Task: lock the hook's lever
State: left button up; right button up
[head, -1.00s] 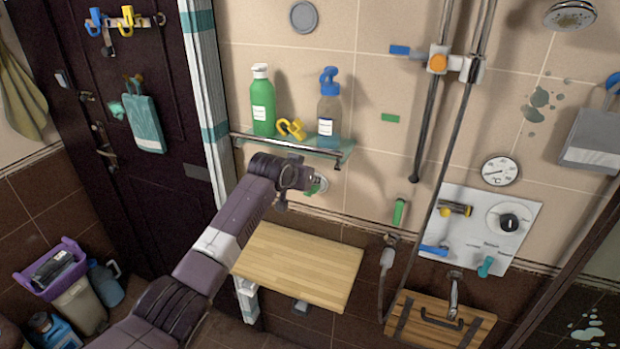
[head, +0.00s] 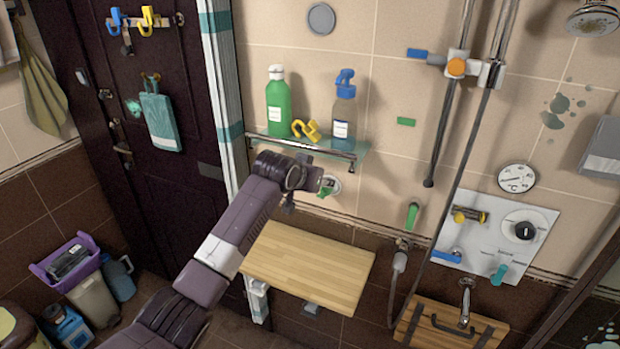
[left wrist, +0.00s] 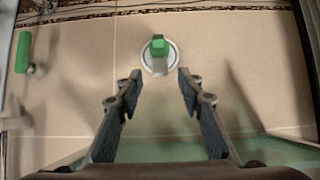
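The hook (head: 332,186) is a small round pale base on the tiled wall, just below the glass shelf, with a green lever. In the left wrist view the hook's round base (left wrist: 148,64) and green lever (left wrist: 160,46) sit just beyond the fingertips, roughly centred between them. My left gripper (left wrist: 158,80) is open and empty, its two fingers spread apart, with no visible contact with the lever. In the head view my left gripper (head: 314,181) is in front of the wall at the hook and partly hides it. My right gripper is not in view.
The glass shelf (head: 350,154) above holds a green bottle (head: 278,108), a blue-topped spray bottle (head: 343,115) and a yellow hook (head: 305,130). A wooden seat (head: 305,268) is below.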

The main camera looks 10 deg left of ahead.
pick_arm(q)
jog(key=v, duration=0.8)
jog(key=shift+s, duration=0.25)
jog(key=shift+a, duration=0.1)
